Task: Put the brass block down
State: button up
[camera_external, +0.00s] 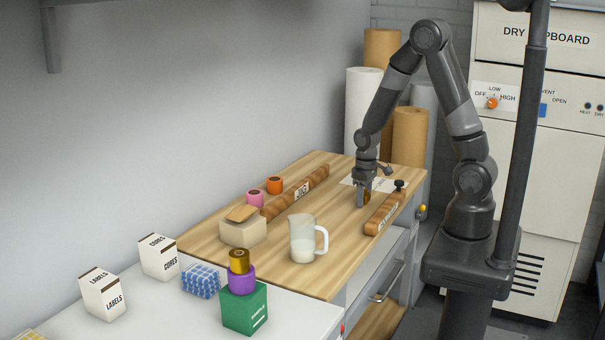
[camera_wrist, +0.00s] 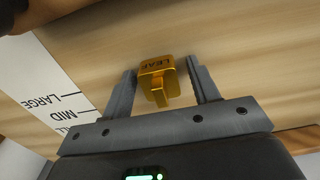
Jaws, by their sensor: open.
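The brass block (camera_wrist: 155,67) is a small gold piece with dark lettering that looks like "LEAF" on its face and a narrower tab. In the wrist view it sits between the two fingers of my gripper (camera_wrist: 161,72), against the wooden bench top. The fingers are open, with a clear gap on the right side and a smaller one on the left. In the external view my gripper (camera_external: 362,196) points down low over the bench (camera_external: 270,277), and only a sliver of the brass block (camera_external: 367,197) shows behind a finger.
A white size card (camera_wrist: 57,85) lies beside the gripper. A wooden bar (camera_external: 385,213) with a black knob is close on the right; another bar (camera_external: 312,180) lies left. A jug (camera_external: 302,240), pink roll (camera_external: 255,199), orange roll (camera_external: 274,186) and beige box (camera_external: 243,231) stand leftward.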

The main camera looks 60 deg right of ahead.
jog(key=shift+r, duration=0.1)
notch_tip(320, 180, up, 12)
jog(key=r, duration=0.1)
jog(key=s+a+r+t, duration=0.2)
jog(key=s+a+r, duration=0.1)
jog(key=s+r, duration=0.3)
jog(key=s+a+r+t, duration=0.3)
jog(key=s+r, duration=0.4)
jog(key=r, duration=0.2)
jog(key=shift+r+t, duration=0.3)
dwell(1.1)
